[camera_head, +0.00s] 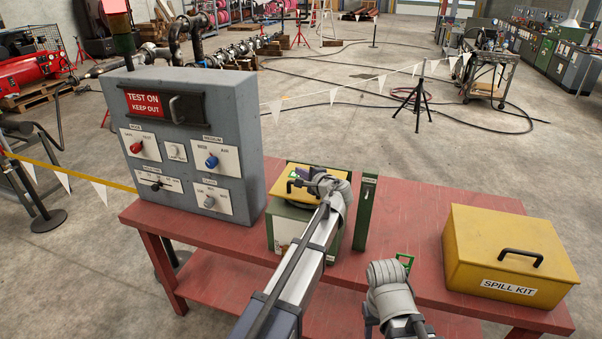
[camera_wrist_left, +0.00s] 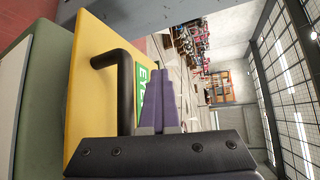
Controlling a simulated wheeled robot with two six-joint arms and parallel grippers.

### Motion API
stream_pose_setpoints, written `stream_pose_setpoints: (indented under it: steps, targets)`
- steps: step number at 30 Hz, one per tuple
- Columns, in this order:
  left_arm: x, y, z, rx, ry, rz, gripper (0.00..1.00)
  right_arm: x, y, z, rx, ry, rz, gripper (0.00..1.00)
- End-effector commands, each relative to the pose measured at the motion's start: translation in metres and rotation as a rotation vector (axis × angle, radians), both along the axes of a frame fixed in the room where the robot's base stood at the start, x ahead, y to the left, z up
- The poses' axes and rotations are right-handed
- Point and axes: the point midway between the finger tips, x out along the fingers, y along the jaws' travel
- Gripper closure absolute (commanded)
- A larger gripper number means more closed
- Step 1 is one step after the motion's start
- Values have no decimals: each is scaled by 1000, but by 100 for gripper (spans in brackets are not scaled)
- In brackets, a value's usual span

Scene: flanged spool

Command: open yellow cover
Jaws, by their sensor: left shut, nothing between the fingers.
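The yellow cover (camera_head: 302,198) lies on top of a green and grey box (camera_head: 287,222) on the red table, and it looks closed. It fills the left of the left wrist view (camera_wrist_left: 88,90), with a black bar handle (camera_wrist_left: 125,75) standing out from it. My left gripper (camera_wrist_left: 162,85) is shut and empty. Its fingers are beside the handle bar, on the side away from the cover; I cannot tell whether they touch it. In the head view my left wrist hides part of the cover. My right gripper (camera_head: 390,285) is over the table's front, its fingers hidden.
A grey control panel (camera_head: 245,130) stands left of the box. A green upright plate (camera_head: 365,212) stands close on its right. A yellow spill kit box (camera_head: 510,245) is at the table's right.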

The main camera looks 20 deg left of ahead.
Motion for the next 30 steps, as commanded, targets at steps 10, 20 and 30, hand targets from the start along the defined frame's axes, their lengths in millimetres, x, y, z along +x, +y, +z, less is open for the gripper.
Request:
stream_pose_setpoints:
  steps: [10, 20, 30]
  targets:
    - [0, 0, 0, 0, 0, 0, 100, 0, 0, 0, 0, 0, 0, 50]
    - [0, 0, 0, 0, 0, 0, 78, 0, 0, 0, 0, 0, 0, 50]
    - [-1, 0, -1, -2, 1, 0, 50, 0, 0, 0, 0, 0, 0, 50]
